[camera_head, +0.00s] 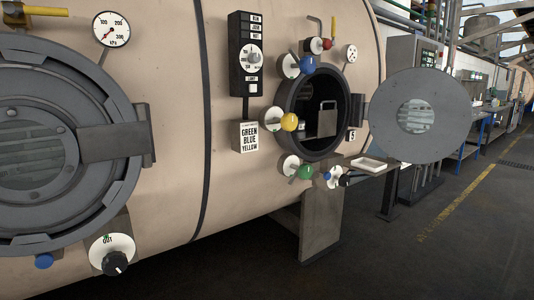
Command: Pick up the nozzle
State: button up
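I cannot make out the nozzle for certain. A grey part with a pale handle-like loop (328,104) shows inside the open round port (285,97) of the beige vessel; it is too small to tell whether it is the nozzle. The port's round door (425,125) with a small window stands swung open to the right. A shelf (378,174) juts out below the port and bears a pale shallow tray (369,164), which looks empty. A small dark and white fitting (340,178) is at the shelf's left end. My gripper is not in view.
Blue (308,65), yellow (289,122), green (306,172) and red (327,44) knobs surround the port. A sign (249,135) reads GREEN BLUE YELLOW. A larger closed door (50,150) is at left. The floor (440,260) at right is clear.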

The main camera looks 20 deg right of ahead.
aim_at(300, 127)
jog(key=i+l+z, duration=0.15)
jog(key=i+z, duration=0.25)
jog(key=i+l+z, duration=0.1)
jog(key=i+z, duration=0.15)
jog(key=z, duration=0.2)
jog(key=i+z, duration=0.4)
jog(key=i+j+z, duration=0.2)
jog(key=z, duration=0.25)
jog(key=i+l+u, duration=0.1)
jog(key=i+u, duration=0.15)
jog(key=i, duration=0.15)
jog(key=i+l+u, duration=0.25)
jog(key=i+j, duration=0.05)
jog(key=i, duration=0.05)
